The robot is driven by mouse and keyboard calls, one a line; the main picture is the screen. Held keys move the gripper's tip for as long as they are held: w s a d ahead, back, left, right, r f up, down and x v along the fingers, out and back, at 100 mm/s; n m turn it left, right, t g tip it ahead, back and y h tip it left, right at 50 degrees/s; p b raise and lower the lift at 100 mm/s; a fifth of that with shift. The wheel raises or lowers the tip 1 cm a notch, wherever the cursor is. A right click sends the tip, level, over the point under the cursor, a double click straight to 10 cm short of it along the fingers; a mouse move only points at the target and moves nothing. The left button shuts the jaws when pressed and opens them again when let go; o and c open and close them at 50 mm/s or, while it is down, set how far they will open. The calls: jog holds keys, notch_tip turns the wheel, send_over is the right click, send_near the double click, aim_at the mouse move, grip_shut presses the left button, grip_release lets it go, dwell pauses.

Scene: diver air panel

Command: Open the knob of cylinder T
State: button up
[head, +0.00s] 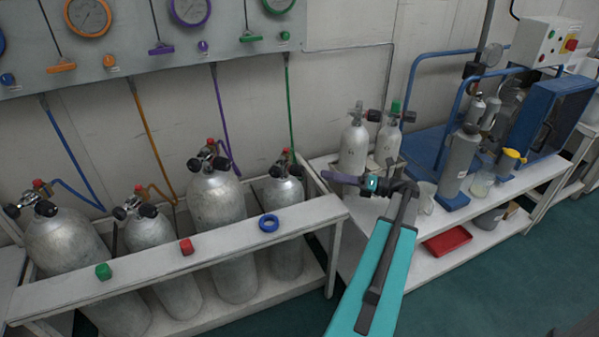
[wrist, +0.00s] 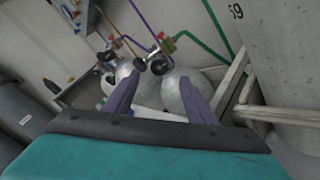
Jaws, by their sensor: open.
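Several silver cylinders stand in a white rack (head: 230,240) in the head view: one with a blue hose (head: 75,245), one with an orange hose (head: 155,240), one with a purple hose (head: 217,200) and one with a green hose (head: 285,200). Each has black knobs and a red part at its valve. I cannot read a letter T on any of them. My gripper (head: 330,177) is open and empty, right of the green-hose cylinder and apart from it. In the wrist view, two cylinders (wrist: 196,92) with black knobs (wrist: 158,66) show beyond the purple fingers (wrist: 120,97).
The rack's front rail carries a green cap (head: 103,271), a red cap (head: 186,246) and a blue ring (head: 269,222). A gauge panel (head: 130,45) hangs above. A bench at right holds white cylinders (head: 354,148), a grey cylinder (head: 458,160) and a red tray (head: 447,241).

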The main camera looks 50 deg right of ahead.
aim_at(304, 171)
jog(key=b+x, duration=0.1)
jog(key=x, duration=1)
jog(key=c, duration=1)
jog(key=shift+c, duration=0.2)
